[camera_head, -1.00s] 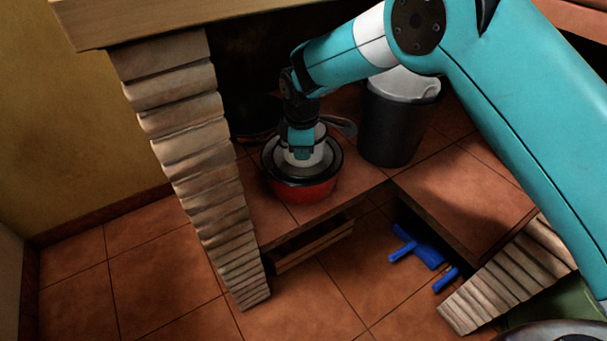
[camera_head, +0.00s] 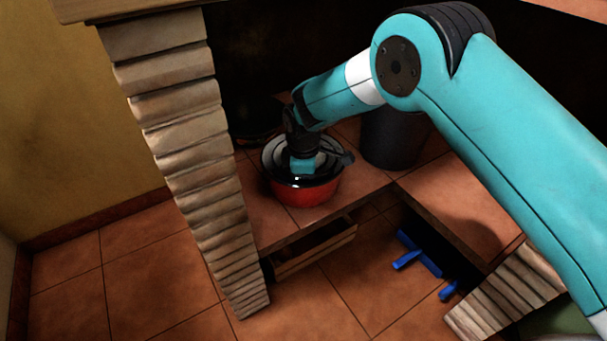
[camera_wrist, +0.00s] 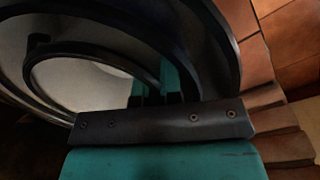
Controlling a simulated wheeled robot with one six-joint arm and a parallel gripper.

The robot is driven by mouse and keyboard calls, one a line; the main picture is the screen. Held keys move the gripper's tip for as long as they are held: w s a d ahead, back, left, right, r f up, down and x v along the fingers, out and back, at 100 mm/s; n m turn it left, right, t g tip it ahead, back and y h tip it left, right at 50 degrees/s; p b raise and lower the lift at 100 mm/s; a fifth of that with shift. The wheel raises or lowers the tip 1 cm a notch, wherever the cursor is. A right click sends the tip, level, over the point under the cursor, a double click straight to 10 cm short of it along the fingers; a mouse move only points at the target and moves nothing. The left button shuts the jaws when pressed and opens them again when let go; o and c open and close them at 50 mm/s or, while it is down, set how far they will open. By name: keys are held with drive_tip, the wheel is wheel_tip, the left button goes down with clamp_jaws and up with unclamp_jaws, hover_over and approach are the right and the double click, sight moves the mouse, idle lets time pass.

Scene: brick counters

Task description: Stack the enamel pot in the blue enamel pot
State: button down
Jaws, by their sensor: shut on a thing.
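A red pot with a black rim (camera_head: 304,192) stands on the tiled shelf; no blue pot shows clearly. A smaller pale enamel pot with a dark rim (camera_wrist: 82,84) shows close up in the wrist view, with a larger dark rim around it. In the head view it sits low inside the red pot's opening, mostly hidden by my wrist. My gripper (camera_head: 302,168) points down at the red pot's opening. Its teal fingers (camera_wrist: 156,94) are shut on the pale pot's rim. Whether the pale pot touches the red pot's bottom is hidden.
A dark bin (camera_head: 390,138) stands to the right behind the pots. A stepped brick pillar (camera_head: 190,150) rises close on the left. A dark round vessel (camera_head: 255,132) is in shadow behind. Blue objects (camera_head: 420,255) lie below the shelf. Bare tiles lie right of the red pot.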

drive_tip(key=c, duration=1.6)
unclamp_jaws()
drive_tip(key=shift+o, duration=0.2)
wheel_tip(320, 180, up, 8)
drive_tip(key=p, duration=0.3)
drive_tip(key=shift+s, duration=0.25)
